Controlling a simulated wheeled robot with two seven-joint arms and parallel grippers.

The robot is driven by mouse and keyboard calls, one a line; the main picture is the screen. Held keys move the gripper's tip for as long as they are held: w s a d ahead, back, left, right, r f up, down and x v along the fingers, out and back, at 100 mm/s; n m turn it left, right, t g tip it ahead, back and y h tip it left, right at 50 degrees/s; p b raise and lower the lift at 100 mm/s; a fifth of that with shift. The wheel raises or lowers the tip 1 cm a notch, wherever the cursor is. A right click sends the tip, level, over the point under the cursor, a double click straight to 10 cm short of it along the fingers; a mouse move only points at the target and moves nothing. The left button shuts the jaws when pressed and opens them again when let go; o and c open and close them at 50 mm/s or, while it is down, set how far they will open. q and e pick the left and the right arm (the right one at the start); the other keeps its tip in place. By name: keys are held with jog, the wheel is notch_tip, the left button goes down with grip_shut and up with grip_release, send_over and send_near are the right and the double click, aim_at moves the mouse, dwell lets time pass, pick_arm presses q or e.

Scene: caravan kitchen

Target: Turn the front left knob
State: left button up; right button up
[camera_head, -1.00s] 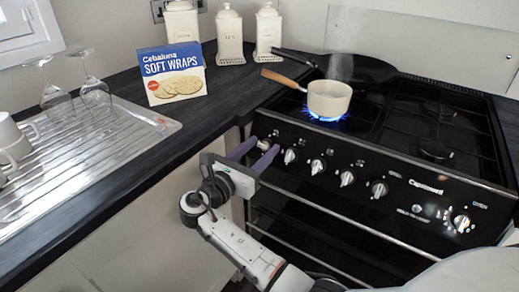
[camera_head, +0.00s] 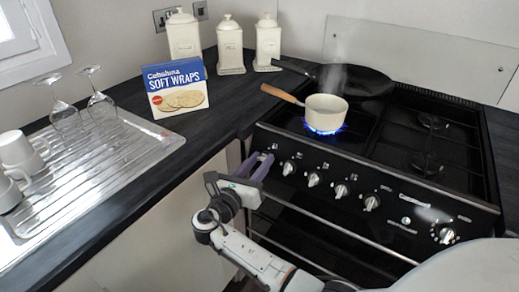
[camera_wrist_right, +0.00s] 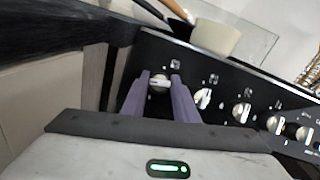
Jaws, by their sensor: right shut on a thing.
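The black stove's front panel (camera_head: 410,222) carries a row of silver-white knobs. The leftmost knob (camera_wrist_right: 159,83) shows in the right wrist view between the two purple fingers of my right gripper (camera_wrist_right: 161,96). Its pointer bar lies nearly level in that view. In the head view my right gripper (camera_head: 257,166) reaches the panel's left end and its fingers mostly hide this knob. The gripper is shut on the knob. The neighbouring knob (camera_head: 288,168) is free to the right. My left gripper is not in view.
A cream pan (camera_head: 326,108) with a wooden handle steams over a blue flame (camera_head: 325,131) on the left burner. A black frying pan (camera_head: 355,80) sits behind. A soft wraps box (camera_head: 176,88), canisters (camera_head: 230,45) and a drainer (camera_head: 100,160) with glasses and mugs are on the left.

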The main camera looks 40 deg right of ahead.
jog(key=n+p, duration=0.1)
jog(key=r+n+p, duration=0.1)
jog(key=p, duration=0.1)
jog(key=shift+s+n+t+y, duration=0.1)
jog(key=shift+n+t+y, duration=0.2)
jog(key=shift+y, duration=0.1)
jog(key=n+p, duration=0.1)
jog(key=n+t+y+p, duration=0.1)
jog(key=n+p, duration=0.1)
jog(key=shift+f, duration=0.3)
jog(key=shift+d+f+n+y, duration=0.1)
jog(key=shift+n+y, duration=0.2)
jog(key=shift+n, duration=0.5)
jog(key=n+t+y, duration=0.1)
jog(key=n, duration=0.3)
jog(key=shift+s+y, duration=0.1)
jog(key=shift+y, duration=0.3)
jog(key=n+y, duration=0.1)
jog(key=n, duration=0.1)
jog(key=shift+n, duration=0.4)
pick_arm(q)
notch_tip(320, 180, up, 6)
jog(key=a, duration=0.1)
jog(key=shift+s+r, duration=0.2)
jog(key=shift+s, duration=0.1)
pick_arm(e)
jog(key=shift+n+y, duration=0.3)
jog(key=shift+n, duration=0.2)
